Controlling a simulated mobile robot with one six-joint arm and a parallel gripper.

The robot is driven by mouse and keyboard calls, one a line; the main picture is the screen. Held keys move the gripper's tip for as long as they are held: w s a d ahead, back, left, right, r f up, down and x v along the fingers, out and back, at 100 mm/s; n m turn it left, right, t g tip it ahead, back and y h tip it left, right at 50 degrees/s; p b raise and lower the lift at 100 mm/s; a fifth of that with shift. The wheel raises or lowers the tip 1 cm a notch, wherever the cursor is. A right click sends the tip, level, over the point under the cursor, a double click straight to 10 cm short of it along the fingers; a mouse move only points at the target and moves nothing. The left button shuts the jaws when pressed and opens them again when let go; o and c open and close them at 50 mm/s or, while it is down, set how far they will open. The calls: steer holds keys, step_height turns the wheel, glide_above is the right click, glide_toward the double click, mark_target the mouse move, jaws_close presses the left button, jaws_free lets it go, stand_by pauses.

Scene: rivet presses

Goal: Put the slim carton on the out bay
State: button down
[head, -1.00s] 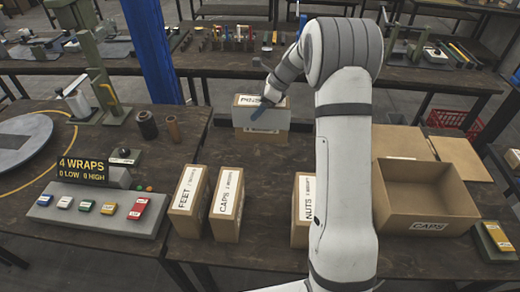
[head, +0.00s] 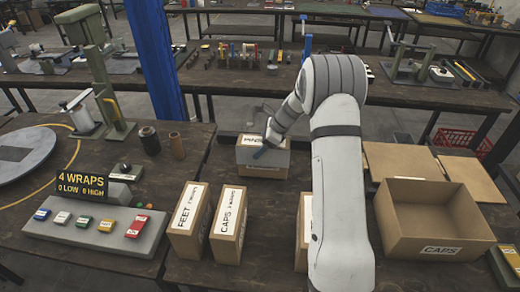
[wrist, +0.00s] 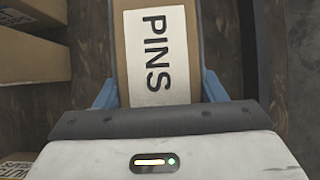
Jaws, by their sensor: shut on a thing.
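The slim carton marked PINS (wrist: 155,55) fills the space between my fingers in the wrist view, its white label facing the camera. My gripper (wrist: 158,95) is shut on it, one blue finger along each side. In the head view the carton (head: 252,139) is upright beyond the row of other cartons, with my gripper (head: 266,143) at its top right. A pale grey face with a small label shows on its near side; I cannot tell whether that belongs to the carton or a holder. Its base contact is unclear. I cannot identify the out bay.
An open CAPS box (head: 437,250) is at right. A button panel (head: 95,226) and spools (head: 150,140) are at left. Bare table lies before the held carton.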

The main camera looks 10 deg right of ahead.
steer(key=shift+f, duration=0.75)
steer(key=shift+c, duration=1.6)
jaws_free()
steer(key=shift+f, duration=0.1)
